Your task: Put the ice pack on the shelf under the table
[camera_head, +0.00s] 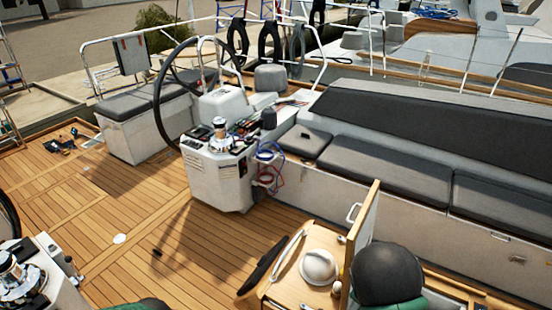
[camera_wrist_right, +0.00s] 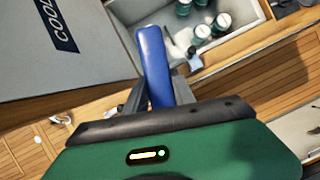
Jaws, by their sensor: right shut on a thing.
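In the right wrist view a blue, flat, rounded ice pack (camera_wrist_right: 154,62) stands up between the dark fingers of my right gripper (camera_wrist_right: 157,92). The gripper is shut on its lower part. In the head view a wooden table (camera_head: 283,291) with a raised panel (camera_head: 361,222) is at the bottom, right of the middle. The shelf under the table cannot be made out. My right gripper and the ice pack do not show in the head view. My left gripper is in neither view.
A cooler with an open grey lid (camera_wrist_right: 60,48) and several cans (camera_wrist_right: 194,31) is beyond the ice pack. A white domed object (camera_head: 318,266) sits on the table. The white helm pedestal (camera_head: 215,178) and cushioned bench (camera_head: 380,160) stand beyond.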

